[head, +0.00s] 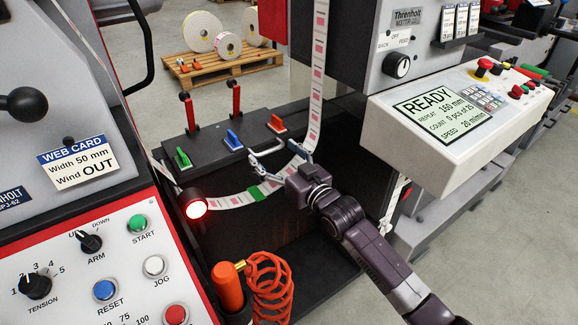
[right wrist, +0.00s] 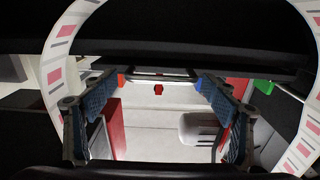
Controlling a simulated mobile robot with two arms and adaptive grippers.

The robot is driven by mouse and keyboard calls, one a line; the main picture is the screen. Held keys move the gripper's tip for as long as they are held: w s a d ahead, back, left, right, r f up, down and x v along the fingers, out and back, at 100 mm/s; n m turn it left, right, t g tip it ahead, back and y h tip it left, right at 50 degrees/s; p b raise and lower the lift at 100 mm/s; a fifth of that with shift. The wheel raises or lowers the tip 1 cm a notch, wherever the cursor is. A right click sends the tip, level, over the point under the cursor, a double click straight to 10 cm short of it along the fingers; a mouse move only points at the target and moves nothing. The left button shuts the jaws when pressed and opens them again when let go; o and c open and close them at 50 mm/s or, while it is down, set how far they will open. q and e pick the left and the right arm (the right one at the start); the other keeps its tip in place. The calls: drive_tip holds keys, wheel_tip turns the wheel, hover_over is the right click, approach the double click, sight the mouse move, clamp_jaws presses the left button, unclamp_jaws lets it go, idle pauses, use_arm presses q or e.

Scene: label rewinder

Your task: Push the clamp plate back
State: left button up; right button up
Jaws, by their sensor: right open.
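My right gripper (head: 279,160) reaches in from the lower right over the dark splice table (head: 210,150). Its fingers are open and point away from me. In the right wrist view the two blue-padded fingers (right wrist: 160,88) stand wide apart with nothing gripped. A thin silver bar (right wrist: 160,76) runs across just beyond the fingertips; it also shows beside the fingers in the head view (head: 268,149). I cannot tell for sure whether this bar belongs to the clamp plate, or whether the fingers touch it. My left gripper is not in view.
The label web (head: 235,200) curves past the gripper, with a green patch (head: 257,191) on it. A control panel (head: 455,120) is at right; an orange coiled hose (head: 270,285) hangs below.

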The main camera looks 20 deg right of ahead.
drive_tip(key=v, duration=0.9)
drive_tip(key=shift+s+d, duration=0.15)
drive_tip(key=shift+s, duration=0.05)
